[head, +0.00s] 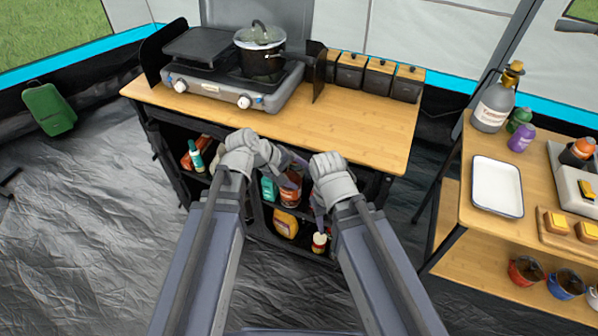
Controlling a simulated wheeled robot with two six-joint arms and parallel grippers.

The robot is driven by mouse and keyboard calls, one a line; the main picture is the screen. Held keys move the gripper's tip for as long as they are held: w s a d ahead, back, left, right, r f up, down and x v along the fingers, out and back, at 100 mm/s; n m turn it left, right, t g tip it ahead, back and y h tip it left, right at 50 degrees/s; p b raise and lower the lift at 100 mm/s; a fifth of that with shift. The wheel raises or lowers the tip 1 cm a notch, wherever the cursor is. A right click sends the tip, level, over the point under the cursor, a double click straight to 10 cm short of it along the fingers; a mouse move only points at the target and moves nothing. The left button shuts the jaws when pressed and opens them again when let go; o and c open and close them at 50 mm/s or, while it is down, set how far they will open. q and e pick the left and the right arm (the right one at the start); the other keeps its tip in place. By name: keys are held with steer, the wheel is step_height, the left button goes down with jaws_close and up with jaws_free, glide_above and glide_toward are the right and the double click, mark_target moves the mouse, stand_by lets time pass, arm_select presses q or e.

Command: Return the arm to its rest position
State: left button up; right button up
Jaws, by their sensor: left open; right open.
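Both of my arms reach forward from the bottom of the head view to the front of the wooden camp kitchen table (330,122). My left gripper (296,163) is open, at the front of the shelf unit under the table top, and points to the right. My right gripper (319,222) is open, a little lower and to the right, and points down in front of the shelves. I see nothing held in either one. The wrists and grippers hide part of the shelves.
A pot (260,52) stands on the camp stove (232,88). Bottles and jars, including a red-brown jar (290,188) and a yellow bottle (286,224), fill the shelves close to my grippers. A second table with a white tray (497,186) stands right.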

arm_select(q)
steer(key=shift+s, duration=0.25)
stand_by(0.4)
steer(key=s+a+r+m+g+y+p, duration=0.1)
steer(key=s+m+y+p, duration=0.2)
steer(key=s+m+y, duration=0.1)
steer(key=s+a+r+m+g+y+p, duration=0.1)
steer(key=s+a+m+g+y+p, duration=0.1)
steer(key=s+m, duration=0.5)
steer(key=shift+s+a+r+y+p, duration=0.2)
steer(key=shift+s+y+p, duration=0.25)
steer(key=shift+y+p, duration=0.5)
